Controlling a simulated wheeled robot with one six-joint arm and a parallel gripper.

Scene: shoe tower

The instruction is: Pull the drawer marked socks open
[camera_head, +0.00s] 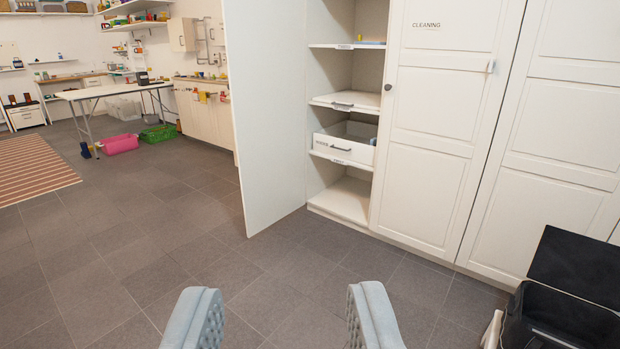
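An open white door panel (268,110) stands left of the shelves. A closed door marked CLEANING (430,110) covers the right side. A black open case (565,300) lies at the lower right. The tiled floor between is clear.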

